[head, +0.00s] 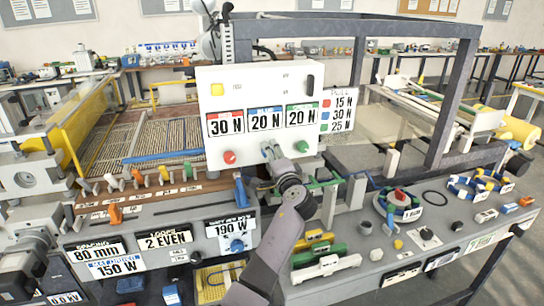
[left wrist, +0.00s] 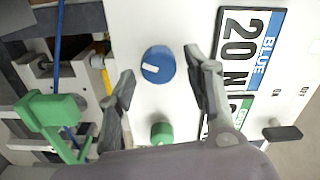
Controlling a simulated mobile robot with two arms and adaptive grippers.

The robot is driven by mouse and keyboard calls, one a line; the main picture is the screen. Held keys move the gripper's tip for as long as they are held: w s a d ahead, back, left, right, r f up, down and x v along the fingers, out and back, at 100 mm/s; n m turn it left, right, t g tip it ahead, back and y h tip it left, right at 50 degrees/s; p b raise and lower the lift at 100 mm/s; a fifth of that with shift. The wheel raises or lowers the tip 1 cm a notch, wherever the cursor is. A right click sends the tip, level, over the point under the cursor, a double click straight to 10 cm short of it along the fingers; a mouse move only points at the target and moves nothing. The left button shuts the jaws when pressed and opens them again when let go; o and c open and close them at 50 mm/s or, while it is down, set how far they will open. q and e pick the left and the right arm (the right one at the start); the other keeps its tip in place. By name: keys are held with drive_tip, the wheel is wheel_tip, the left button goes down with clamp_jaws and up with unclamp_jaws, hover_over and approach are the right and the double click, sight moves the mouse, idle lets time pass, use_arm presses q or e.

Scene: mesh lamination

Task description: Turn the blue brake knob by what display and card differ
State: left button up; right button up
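The white panel (head: 260,82) carries three displays. The red-topped one (head: 225,123) reads 30 N, the blue one (head: 265,119) 20 N and the green one (head: 301,115) 20 N. The PULL card (head: 340,112) beside it lists red 15 N, blue 30 N and green 25 N. The blue knob (left wrist: 158,64) shows in the left wrist view, between the fingertips of my left gripper (left wrist: 160,66). The fingers are open with gaps on both sides of it. In the head view my left gripper (head: 271,153) hides the blue knob. My right gripper is not in view.
The red knob (head: 229,157) and green knob (head: 302,146) flank the gripper on the panel; the green knob also shows in the left wrist view (left wrist: 162,133). A black switch (head: 311,82) is higher on the panel. A bench with knobs, clips and spools lies below.

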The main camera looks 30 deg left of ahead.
use_arm(q)
drive_tip(key=v, duration=1.2)
idle(0.4)
